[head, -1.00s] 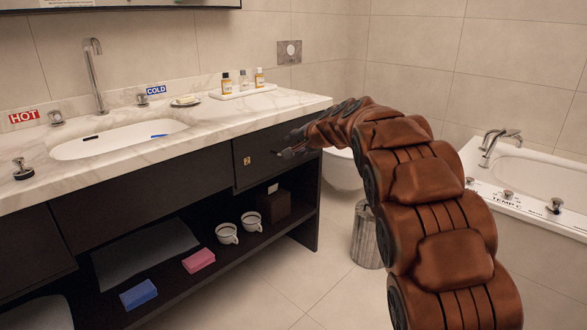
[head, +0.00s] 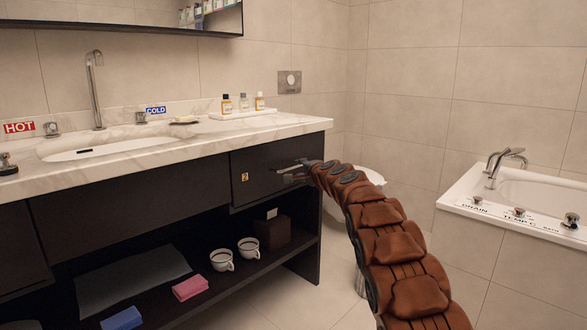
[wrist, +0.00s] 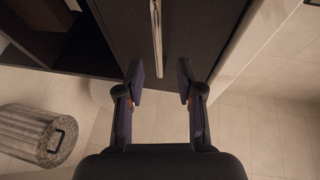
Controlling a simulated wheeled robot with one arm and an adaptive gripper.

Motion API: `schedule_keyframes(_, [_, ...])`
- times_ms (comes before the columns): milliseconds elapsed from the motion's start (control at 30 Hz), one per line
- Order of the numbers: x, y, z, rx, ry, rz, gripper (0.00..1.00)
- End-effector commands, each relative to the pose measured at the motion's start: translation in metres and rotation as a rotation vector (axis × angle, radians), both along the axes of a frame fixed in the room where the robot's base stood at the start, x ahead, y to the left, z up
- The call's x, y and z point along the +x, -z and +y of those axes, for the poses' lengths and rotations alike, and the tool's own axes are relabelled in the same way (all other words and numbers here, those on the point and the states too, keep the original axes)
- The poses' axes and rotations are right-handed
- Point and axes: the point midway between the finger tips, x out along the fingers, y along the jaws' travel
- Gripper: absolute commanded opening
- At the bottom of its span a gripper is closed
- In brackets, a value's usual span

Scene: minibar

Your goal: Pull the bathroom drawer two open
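Drawer two (head: 250,192) is the dark front with a yellow "2" label, under the right end of the marble counter. It looks shut. Its light metal bar handle (head: 287,166) runs across the upper front. My gripper (head: 294,179) is at the handle, partly hidden by its own links. In the wrist view, the two fingers (wrist: 161,78) are spread apart. The handle (wrist: 157,35) lies between them in the picture, with its near end about level with the fingertips. Neither finger visibly touches it.
A shelf below holds two white cups (head: 235,255), a dark box (head: 272,232) and a pink block (head: 190,288). A ribbed metal bin (wrist: 40,135) stands on the floor. A bathtub (head: 520,215) is at the right. Floor before the drawer shows clear.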

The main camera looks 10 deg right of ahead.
Motion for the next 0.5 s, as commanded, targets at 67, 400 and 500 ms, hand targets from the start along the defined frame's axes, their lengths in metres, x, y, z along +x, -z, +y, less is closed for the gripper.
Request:
schedule_keyframes(67, [0.006,0.000,0.002,0.001,-0.002,0.002,0.37])
schedule_keyframes(400, [0.028,0.004,0.007,0.002,-0.003,0.002,0.37])
schedule_keyframes(500, [0.034,0.006,0.008,0.002,-0.001,0.004,0.37])
